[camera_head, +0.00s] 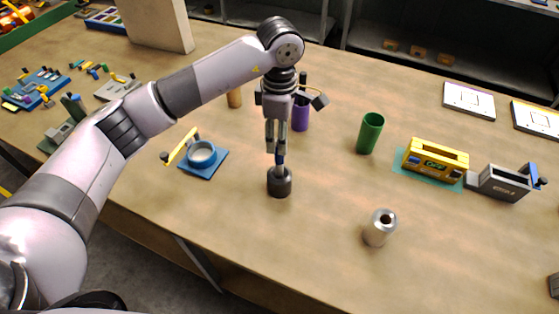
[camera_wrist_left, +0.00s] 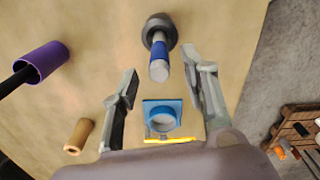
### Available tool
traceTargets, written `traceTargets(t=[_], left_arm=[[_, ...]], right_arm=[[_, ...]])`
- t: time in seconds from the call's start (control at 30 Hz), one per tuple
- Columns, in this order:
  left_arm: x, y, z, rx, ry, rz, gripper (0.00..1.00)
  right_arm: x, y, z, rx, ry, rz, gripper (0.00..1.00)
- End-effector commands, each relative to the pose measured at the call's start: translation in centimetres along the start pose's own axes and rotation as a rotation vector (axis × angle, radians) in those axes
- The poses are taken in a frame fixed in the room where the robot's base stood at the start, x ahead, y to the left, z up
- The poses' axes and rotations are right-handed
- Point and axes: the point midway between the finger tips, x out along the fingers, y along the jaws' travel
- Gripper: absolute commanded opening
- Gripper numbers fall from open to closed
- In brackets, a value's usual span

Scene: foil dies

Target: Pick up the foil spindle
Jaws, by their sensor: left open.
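What looks like the foil spindle (camera_head: 279,183) is a dark round base with an upright, blue-banded post, standing on the table near the middle of the head view. In the left wrist view the spindle (camera_wrist_left: 160,48) shows its blue band and pale grey tip pointing toward the camera. My left gripper (camera_head: 276,151) points down just above the spindle, its fingertips close to the post's top. In the left wrist view its fingers (camera_wrist_left: 162,66) are apart, with the post in the gap between them or just beyond; I cannot tell which. No right gripper shows.
A blue ring fixture (camera_head: 216,163) with a yellow lever stands left of the spindle. A purple cup (camera_head: 300,117) is behind; a green cup (camera_head: 370,133), a silver roll (camera_head: 377,233) and a yellow device (camera_head: 436,160) are to the right. The table front is clear.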

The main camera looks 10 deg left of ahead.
Motion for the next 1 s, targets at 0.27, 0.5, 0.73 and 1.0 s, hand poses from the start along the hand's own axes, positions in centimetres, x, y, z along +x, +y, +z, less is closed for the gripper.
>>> traceTargets(t=[0.27, 0.5, 0.73, 1.0], left_arm=[[2.2, 0.0, 0.0, 0.000, 0.000, -0.006, 0.41], [5.3, 0.1, 0.0, 0.000, 0.000, -0.002, 0.41], [5.6, 0.2, 0.0, 0.000, 0.000, 0.001, 0.41], [5.6, 0.2, 0.0, 0.000, 0.000, 0.000, 0.25]], right_arm=[[-2.3, 0.0, -1.2, 0.001, 0.016, -0.001, 0.40], [-3.4, -0.2, -0.3, 0.001, 0.001, -0.002, 0.40], [-3.2, -0.2, 0.0, 0.001, -0.004, -0.003, 0.40], [-3.2, -0.1, -0.1, 0.001, -0.002, -0.001, 0.40]])
